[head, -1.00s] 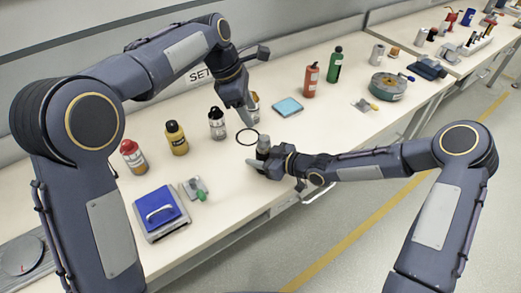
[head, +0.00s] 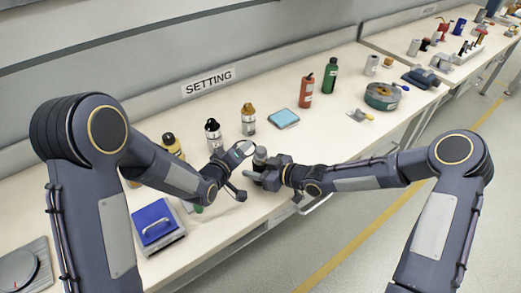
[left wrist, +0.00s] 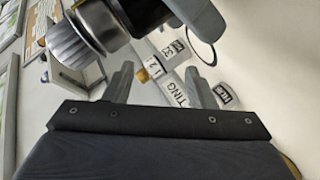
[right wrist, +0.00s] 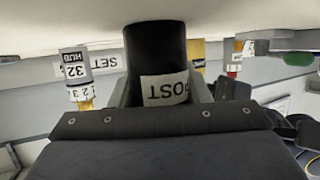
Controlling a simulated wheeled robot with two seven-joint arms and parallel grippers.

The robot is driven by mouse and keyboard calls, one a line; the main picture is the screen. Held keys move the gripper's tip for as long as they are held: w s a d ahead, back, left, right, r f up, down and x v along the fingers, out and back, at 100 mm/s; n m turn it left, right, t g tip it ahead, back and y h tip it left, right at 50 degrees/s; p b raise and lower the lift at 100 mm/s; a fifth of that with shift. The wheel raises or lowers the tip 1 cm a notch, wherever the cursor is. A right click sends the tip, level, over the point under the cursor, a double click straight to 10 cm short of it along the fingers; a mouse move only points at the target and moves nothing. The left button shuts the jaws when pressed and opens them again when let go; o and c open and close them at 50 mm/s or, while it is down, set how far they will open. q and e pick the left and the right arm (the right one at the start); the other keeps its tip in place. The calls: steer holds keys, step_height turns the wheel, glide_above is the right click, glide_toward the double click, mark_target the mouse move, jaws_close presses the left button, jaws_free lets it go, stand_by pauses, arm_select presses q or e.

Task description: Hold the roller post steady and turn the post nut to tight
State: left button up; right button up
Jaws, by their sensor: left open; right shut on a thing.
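The roller post (head: 259,165) is a dark upright cylinder near the table's front edge; in the right wrist view it is black with a POST label (right wrist: 165,88). My right gripper (head: 257,177) is shut around its lower body. The post nut (head: 260,152) is the grey top part; in the left wrist view it is a ribbed grey cap (left wrist: 75,42) at upper left. My left gripper (head: 242,154) is open beside the post's top, on its left. In the left wrist view its fingers (left wrist: 163,88) have nothing between them, and the nut lies outside them.
Labelled bottles (head: 213,133) stand behind and left of my left arm. A blue pad (head: 284,119) lies behind the post. A red bottle (head: 306,90) and green bottle (head: 329,76) stand farther right. A blue-topped scale (head: 157,224) sits at front left.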

mark_target(258, 155)
arm_select(q)
steer(key=s+d+r+m+t, duration=0.1)
steer(key=s+r+m+t, duration=0.1)
steer(key=s+m, duration=0.4)
steer(key=s+d+r+m+t, duration=0.15)
steer(key=s+m, duration=0.25)
steer(key=s, duration=0.4)
steer(key=shift+m+h, duration=0.3)
steer(key=x, duration=0.7)
steer(key=r+x, duration=0.1)
steer(key=x, duration=0.3)
steer(key=shift+w+a, duration=0.15)
steer(key=shift+w, duration=0.2)
steer(key=c, duration=1)
